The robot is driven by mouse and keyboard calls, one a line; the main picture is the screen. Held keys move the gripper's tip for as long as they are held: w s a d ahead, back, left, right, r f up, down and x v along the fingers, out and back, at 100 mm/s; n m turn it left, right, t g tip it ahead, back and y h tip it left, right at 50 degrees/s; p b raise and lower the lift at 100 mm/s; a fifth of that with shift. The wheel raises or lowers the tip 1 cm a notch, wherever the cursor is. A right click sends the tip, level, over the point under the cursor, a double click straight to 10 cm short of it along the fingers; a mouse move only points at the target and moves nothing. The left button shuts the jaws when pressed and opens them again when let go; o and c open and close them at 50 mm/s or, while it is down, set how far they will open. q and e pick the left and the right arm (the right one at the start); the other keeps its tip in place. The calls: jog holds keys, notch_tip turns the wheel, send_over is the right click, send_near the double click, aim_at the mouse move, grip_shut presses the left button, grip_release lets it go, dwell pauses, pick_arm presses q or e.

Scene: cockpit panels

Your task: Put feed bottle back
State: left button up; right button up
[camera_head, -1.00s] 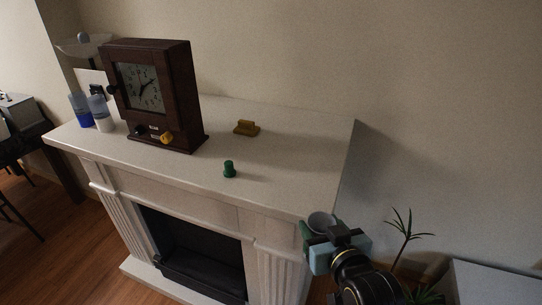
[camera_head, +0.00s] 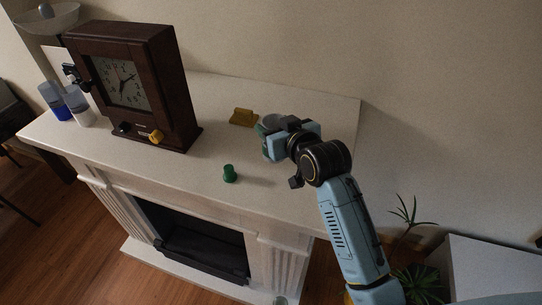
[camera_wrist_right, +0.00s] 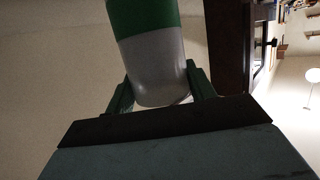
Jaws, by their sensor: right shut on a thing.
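The feed bottle (camera_wrist_right: 152,55), grey with a green part, is between the fingers of my right gripper (camera_wrist_right: 160,88). In the head view its grey end (camera_head: 272,120) shows beside my right gripper (camera_head: 268,140), over the back right of the mantel top (camera_head: 325,110). My right gripper is shut on it. I cannot tell whether the bottle touches the mantel. A bottle with a blue lower part (camera_head: 55,100) and one with a white lower part (camera_head: 78,106) stand at the mantel's left end. My left gripper is not in view.
A dark wooden clock (camera_head: 145,90) stands between the two bottles and my right gripper. A small green piece (camera_head: 229,174) stands near the front edge. A plant (camera_head: 408,230) is below at the right.

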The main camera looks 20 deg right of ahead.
jog(key=f, duration=0.2)
jog(key=s+f, duration=0.1)
jog(key=f, duration=0.1)
jog(key=shift+f, duration=0.45)
notch_tip(320, 180, down, 3)
jog(key=shift+w+f, duration=0.1)
jog(key=shift+f, duration=0.1)
jog(key=o, duration=1.1)
jog(key=shift+f, duration=0.15)
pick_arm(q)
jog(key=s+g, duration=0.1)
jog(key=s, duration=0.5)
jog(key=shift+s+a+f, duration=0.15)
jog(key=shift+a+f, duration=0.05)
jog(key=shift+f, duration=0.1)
